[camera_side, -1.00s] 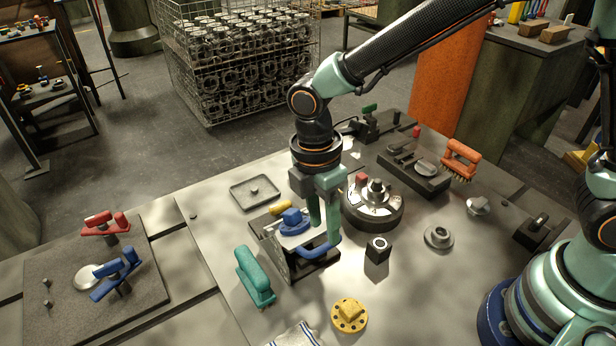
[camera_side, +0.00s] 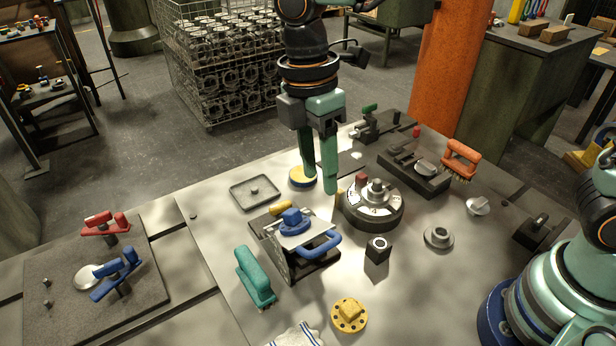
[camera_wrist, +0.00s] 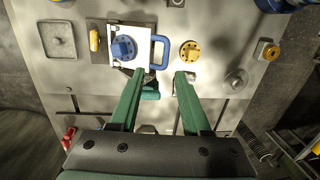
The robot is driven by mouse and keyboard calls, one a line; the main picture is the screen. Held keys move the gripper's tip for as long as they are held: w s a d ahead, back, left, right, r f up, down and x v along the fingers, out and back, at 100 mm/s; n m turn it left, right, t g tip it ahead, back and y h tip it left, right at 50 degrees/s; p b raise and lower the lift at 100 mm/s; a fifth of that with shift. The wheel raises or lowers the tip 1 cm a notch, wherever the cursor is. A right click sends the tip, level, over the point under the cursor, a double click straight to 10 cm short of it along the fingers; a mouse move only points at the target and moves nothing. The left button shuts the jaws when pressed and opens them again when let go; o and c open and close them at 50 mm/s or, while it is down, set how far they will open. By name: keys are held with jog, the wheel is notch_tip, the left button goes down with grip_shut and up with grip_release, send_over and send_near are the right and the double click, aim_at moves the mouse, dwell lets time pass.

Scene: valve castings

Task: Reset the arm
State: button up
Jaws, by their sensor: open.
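My gripper (camera_side: 319,184) is open and empty, with its two green fingers pointing down. In the side view it hangs above and behind the fixture with a pale plate (camera_side: 290,233). This fixture has a blue knob (camera_side: 292,219) on top and a blue loop handle (camera_side: 322,246) at its side. In the wrist view the fingers (camera_wrist: 160,74) reach toward the plate's lower edge, with the blue handle (camera_wrist: 165,52) and blue knob (camera_wrist: 123,48) ahead of them. The fingertips are clear of the handle.
A round dial fixture (camera_side: 372,205) stands right of the fingers. A square tray (camera_side: 255,193) lies to the left. A teal brush (camera_side: 255,276), a yellow flange (camera_side: 349,315) and a black block (camera_side: 377,251) stand in front. A wire basket of castings (camera_side: 235,65) stands behind the table.

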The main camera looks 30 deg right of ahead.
jog(key=s+d+r+m+t, duration=0.2)
jog(key=d+m+t, duration=0.1)
jog(key=d+m, duration=0.6)
jog(key=s+d+r+m+t, duration=0.1)
jog(key=d+r+m+t, duration=0.1)
jog(key=d+m, duration=0.7)
jog(key=d+t, duration=0.1)
jog(key=d, duration=0.1)
jog(key=shift+s+d+t+y, duration=0.3)
jog(key=shift+s+d, duration=0.1)
